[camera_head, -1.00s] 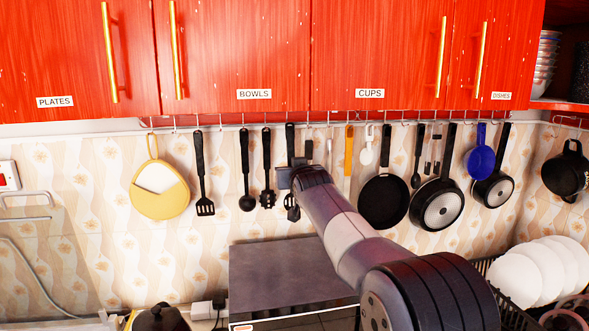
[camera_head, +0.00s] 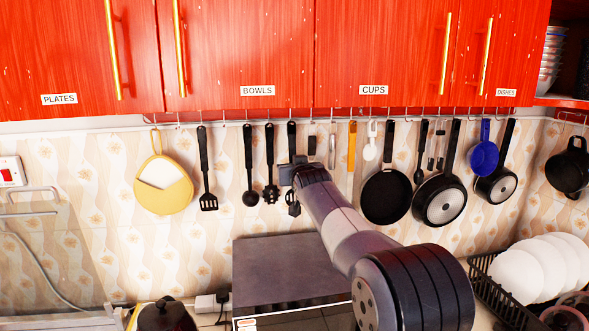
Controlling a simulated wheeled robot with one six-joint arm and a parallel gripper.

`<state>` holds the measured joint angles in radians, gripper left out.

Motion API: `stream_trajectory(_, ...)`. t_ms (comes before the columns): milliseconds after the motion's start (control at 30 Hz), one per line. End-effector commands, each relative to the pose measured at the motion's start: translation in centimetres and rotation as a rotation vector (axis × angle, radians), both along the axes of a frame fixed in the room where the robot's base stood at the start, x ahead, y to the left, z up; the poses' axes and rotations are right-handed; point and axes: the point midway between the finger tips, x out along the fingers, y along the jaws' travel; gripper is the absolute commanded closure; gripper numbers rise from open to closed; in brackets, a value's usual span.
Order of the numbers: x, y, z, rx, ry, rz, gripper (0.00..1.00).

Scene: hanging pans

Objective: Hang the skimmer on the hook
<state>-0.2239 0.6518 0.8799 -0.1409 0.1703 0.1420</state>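A long black-handled utensil, which I take to be the skimmer (camera_head: 292,136), hangs upright against the tiled wall, its handle top at the hook rail (camera_head: 225,121). Its dark head (camera_head: 293,207) shows below my gripper (camera_head: 287,173). My gripper is at the middle of the handle and covers part of it. The fingers are dark and small against the utensil, so I cannot tell whether they are closed around the handle. The hook contact at the top is too small to make out.
A pasta spoon (camera_head: 270,170), ladle (camera_head: 249,165) and slotted turner (camera_head: 207,170) hang to the left. Small utensils and a black pan (camera_head: 385,196) hang to the right. Red cabinets (camera_head: 240,50) are above; a dark appliance (camera_head: 285,265) stands below.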

Motion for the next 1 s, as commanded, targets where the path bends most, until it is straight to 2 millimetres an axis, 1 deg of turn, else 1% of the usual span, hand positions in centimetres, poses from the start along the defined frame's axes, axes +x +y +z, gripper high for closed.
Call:
stream_trajectory(233, 0.0, 0.0, 0.1, 0.000, -0.001, 0.000, 1.00)
stream_trajectory(267, 0.0, 0.0, 0.1, 0.000, -0.001, 0.000, 0.81)
stream_trajectory(567, 0.0, 0.0, 0.0, 0.000, -0.001, 0.000, 0.56)
stream_trajectory(833, -0.1, 0.0, 0.0, 0.000, 0.000, 0.000, 0.56)
stream_trajectory(1000, -1.3, -0.2, 0.0, 0.000, -0.001, 0.000, 0.56)
